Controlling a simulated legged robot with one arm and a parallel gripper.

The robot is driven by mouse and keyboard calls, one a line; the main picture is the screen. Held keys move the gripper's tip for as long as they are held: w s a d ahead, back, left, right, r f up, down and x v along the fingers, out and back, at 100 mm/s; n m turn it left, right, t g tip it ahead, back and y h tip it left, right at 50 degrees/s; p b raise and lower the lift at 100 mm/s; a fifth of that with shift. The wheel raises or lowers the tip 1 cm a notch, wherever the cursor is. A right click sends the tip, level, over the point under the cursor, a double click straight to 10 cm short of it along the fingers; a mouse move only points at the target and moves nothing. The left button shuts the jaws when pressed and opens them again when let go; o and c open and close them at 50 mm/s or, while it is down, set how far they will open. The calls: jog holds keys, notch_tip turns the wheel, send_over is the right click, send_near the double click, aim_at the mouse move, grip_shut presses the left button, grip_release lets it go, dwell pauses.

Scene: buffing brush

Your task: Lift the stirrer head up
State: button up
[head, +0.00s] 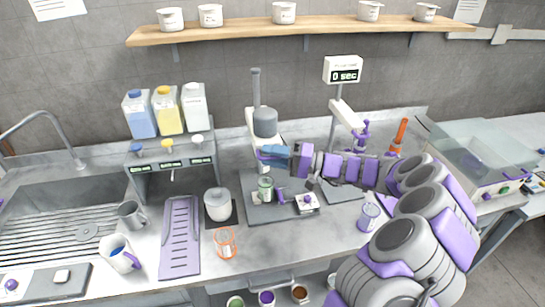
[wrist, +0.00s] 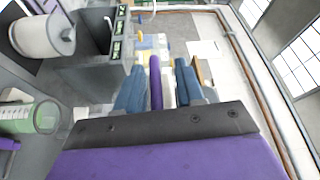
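The stirrer head (head: 265,122) is a grey cylinder on an upright stand, above a grey base plate (head: 262,212). My gripper (head: 272,153) is just below the head, reaching in from the right. In the wrist view its blue fingers (wrist: 160,88) stand on either side of a purple bar (wrist: 155,75), with a gap visible on the right side. The bar's join to the stirrer is hidden. A clear jar with green (head: 265,189) stands on the base below.
A dispenser with blue, yellow and white bottles (head: 170,150) stands to the left. A white round pot (head: 217,204), purple tray (head: 180,235) and orange-marked beaker (head: 225,243) are on the counter. A timer display (head: 343,75) stands behind my arm. A shelf (head: 290,30) spans the wall above.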

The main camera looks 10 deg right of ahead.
jog(key=p+v, duration=0.2)
jog(key=v, duration=1.5)
jog(key=shift+d+f, duration=0.2)
jog(key=shift+d, duration=0.05)
